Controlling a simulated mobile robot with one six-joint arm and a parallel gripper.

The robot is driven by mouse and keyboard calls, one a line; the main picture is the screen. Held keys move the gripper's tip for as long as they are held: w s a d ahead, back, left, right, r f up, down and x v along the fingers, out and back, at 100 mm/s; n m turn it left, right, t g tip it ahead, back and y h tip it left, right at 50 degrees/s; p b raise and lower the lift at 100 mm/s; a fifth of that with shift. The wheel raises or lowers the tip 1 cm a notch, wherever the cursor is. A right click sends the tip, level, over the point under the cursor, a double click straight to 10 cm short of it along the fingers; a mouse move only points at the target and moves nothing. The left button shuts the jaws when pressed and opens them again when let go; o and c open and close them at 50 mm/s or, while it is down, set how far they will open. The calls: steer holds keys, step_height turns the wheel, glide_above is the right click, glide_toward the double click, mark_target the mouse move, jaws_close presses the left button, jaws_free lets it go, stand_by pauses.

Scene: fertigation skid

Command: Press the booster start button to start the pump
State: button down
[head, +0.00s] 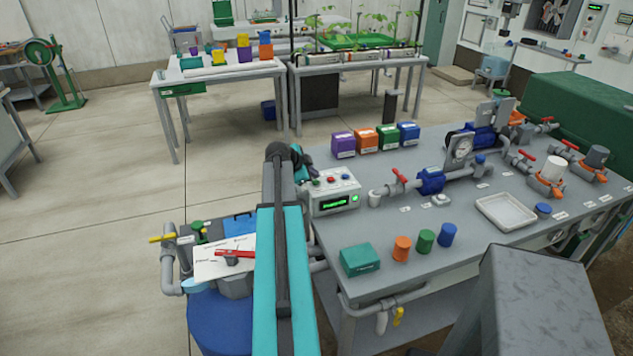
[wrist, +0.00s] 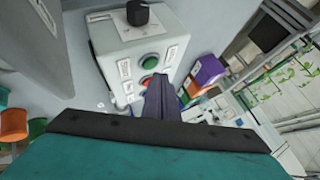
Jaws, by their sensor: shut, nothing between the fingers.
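The pale control box (head: 335,196) stands at the left end of the grey bench, with a lit green display on its front. In the wrist view the box (wrist: 125,55) carries a green button (wrist: 152,61), a red button (wrist: 148,80) and a black knob (wrist: 138,12). The labels beside them are too small to read. My gripper (wrist: 160,80) is shut and empty, its tips by the red button's edge in the picture, with the green button just beyond. I cannot tell whether the tips touch the box. In the head view my arm partly covers the box's left side.
Purple, orange, green and blue bins (head: 375,140) stand behind the box. Pipes and a red-handled valve (head: 400,175) lie to its right. A teal box (head: 360,260) and coloured cylinders (head: 425,241) stand at the bench front. A white tray (head: 506,211) is farther right.

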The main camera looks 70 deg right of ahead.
mark_target(314, 184)
steer(key=shift+r, duration=0.1)
steer(key=shift+r+p, duration=0.35)
steer(key=shift+r, duration=2.05)
